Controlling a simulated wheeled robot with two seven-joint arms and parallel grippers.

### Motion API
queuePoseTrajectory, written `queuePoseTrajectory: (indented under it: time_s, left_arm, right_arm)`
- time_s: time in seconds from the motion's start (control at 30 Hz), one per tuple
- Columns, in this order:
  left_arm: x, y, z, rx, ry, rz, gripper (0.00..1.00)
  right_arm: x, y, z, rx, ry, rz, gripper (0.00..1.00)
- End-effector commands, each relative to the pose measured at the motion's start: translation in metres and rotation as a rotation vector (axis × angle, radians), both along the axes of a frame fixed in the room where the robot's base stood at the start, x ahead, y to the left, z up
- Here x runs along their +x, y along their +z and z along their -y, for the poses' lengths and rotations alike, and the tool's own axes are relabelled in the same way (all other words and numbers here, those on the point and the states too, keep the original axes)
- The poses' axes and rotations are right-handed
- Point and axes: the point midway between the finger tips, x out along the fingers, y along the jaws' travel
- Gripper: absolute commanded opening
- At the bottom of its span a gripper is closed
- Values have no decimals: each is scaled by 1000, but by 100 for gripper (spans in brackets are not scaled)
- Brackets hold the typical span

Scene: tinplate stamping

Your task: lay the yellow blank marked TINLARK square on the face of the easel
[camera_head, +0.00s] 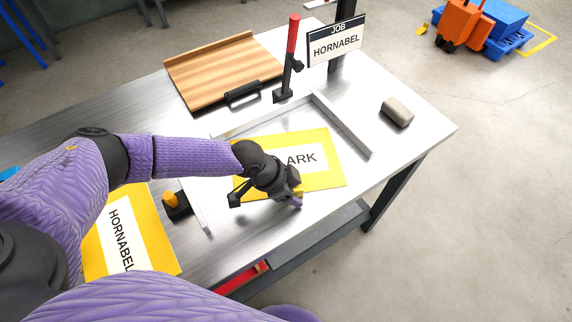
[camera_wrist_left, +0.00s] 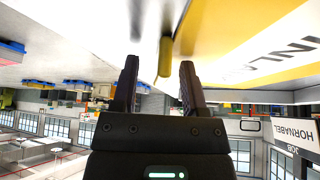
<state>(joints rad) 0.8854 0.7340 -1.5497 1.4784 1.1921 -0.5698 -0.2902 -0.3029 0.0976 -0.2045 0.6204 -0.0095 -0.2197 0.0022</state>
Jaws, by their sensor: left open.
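A yellow blank with a white label (camera_head: 325,175) lies flat on the metal table, inside low metal rails. In the head view only "ARK" shows, the rest hidden behind my left gripper (camera_head: 268,195). In the left wrist view the blank (camera_wrist_left: 235,25) shows "INL" at the upper right. My left gripper (camera_wrist_left: 160,82) is open and appears empty, over the blank's near left part. A second yellow blank (camera_head: 150,225), marked HORNABEL, lies at the left. I cannot tell for sure which surface is the easel's face; a wooden board (camera_head: 215,65) lies at the back. My right gripper is out of view.
A red-handled lever (camera_head: 293,35) and a JOB HORNABEL sign (camera_head: 336,46) stand at the back. A metal rail (camera_head: 343,124) lies right of the blank.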

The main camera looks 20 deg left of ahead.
Motion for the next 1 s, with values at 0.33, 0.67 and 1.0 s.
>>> queuePoseTrajectory:
  time_s: [0.33,0.67,1.0]
  left_arm:
    - [0,1,0,0,0,0,7]
    - [0,1,0,-1,0,0,0]
    - [0,52,0,-2,-1,4,0]
  right_arm:
    - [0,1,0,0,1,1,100]
    - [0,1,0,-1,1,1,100]
    - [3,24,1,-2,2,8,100]
